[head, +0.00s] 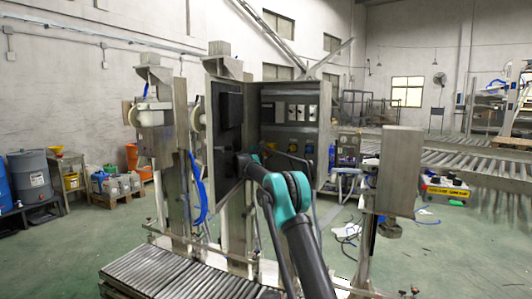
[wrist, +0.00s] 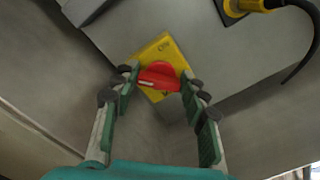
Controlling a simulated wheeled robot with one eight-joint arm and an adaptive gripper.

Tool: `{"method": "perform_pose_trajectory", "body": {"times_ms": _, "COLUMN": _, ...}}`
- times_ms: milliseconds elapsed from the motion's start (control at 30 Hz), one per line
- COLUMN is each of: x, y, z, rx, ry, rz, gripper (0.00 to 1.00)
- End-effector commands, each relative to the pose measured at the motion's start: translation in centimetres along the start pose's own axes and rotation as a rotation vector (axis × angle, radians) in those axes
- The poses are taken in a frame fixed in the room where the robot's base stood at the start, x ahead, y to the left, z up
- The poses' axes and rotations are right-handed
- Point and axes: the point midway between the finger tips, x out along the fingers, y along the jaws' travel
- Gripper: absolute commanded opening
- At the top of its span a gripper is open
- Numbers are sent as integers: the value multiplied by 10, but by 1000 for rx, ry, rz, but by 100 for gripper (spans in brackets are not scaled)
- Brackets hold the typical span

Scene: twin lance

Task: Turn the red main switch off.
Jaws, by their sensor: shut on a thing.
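The red main switch (wrist: 160,76) is a red rotary knob on a yellow square plate (wrist: 158,48) on a grey metal surface, seen in the wrist view. A pale mark runs across its left part. My gripper (wrist: 159,80) has its two fingertips on either side of the red knob and is shut on it. In the head view my arm reaches to the open grey control cabinet (head: 325,80). The switch and the fingertips cannot be made out in that view.
A black cable with a yellow connector (wrist: 252,5) is at the upper right in the wrist view. In the head view a roller conveyor (head: 150,272) lies in front of the cabinet. A grey metal box on a post (head: 399,170) stands to the right of my arm.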

Motion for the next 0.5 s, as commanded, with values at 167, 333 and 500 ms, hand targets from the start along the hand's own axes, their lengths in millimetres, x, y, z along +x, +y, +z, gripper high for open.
{"method": "perform_pose_trajectory", "body": {"times_ms": 167, "x": -1, "y": 0, "z": -2, "rx": -37, "ry": 1, "rz": -1, "gripper": 15}}
{"method": "perform_pose_trajectory", "body": {"times_ms": 333, "x": -1, "y": 0, "z": -2, "rx": -49, "ry": 1, "rz": -1, "gripper": 15}}
{"method": "perform_pose_trajectory", "body": {"times_ms": 500, "x": -1, "y": 0, "z": -2, "rx": -49, "ry": 1, "rz": -1, "gripper": 15}}
